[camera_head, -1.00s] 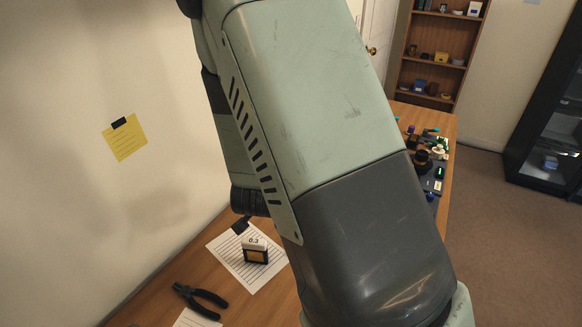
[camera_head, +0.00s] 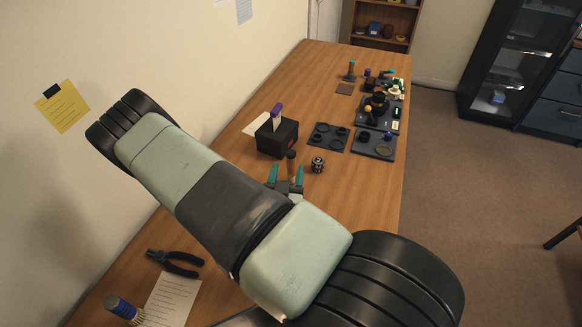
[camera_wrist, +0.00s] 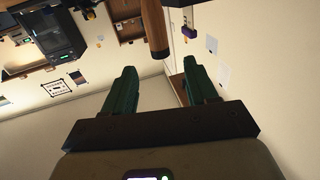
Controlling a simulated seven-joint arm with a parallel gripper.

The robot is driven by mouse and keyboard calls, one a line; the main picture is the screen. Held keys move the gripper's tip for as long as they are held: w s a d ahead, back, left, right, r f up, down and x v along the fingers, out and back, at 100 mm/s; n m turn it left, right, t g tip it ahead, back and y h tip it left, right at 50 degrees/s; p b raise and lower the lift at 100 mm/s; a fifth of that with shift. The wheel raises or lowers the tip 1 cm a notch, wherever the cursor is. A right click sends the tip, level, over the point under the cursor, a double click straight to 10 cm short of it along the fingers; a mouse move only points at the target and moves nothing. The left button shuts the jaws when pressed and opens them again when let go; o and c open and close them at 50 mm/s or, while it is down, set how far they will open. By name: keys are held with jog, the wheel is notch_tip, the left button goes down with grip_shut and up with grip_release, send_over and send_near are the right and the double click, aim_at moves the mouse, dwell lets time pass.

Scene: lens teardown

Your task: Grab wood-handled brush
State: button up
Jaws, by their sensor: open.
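A brown wooden handle (camera_wrist: 154,28), likely the wood-handled brush, shows at the top middle of the wrist view, its rounded end facing my gripper. Its other end is cut off by the frame. My gripper (camera_wrist: 160,75) is open and empty, with the handle end just past and between its green fingertips in the picture. In the head view my gripper (camera_head: 286,174) is low over the middle of the table, beyond my arm. A small brown and dark upright thing (camera_head: 291,166) shows between the fingers, probably the same handle. Whether the fingers touch it I cannot tell.
A black box (camera_head: 277,138) with a purple-topped item stands just behind my gripper. A small dark cylinder (camera_head: 318,164) is close on its right. Dark parts trays (camera_head: 328,145) lie beyond. Pliers (camera_head: 174,262) and a blue-topped bristle brush (camera_head: 122,308) lie at the front left.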

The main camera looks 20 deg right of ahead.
aim_at(290, 158)
jog(key=x, duration=0.7)
jog(key=shift+w+d+f, duration=0.1)
jog(key=shift+w, duration=0.15)
grip_shut()
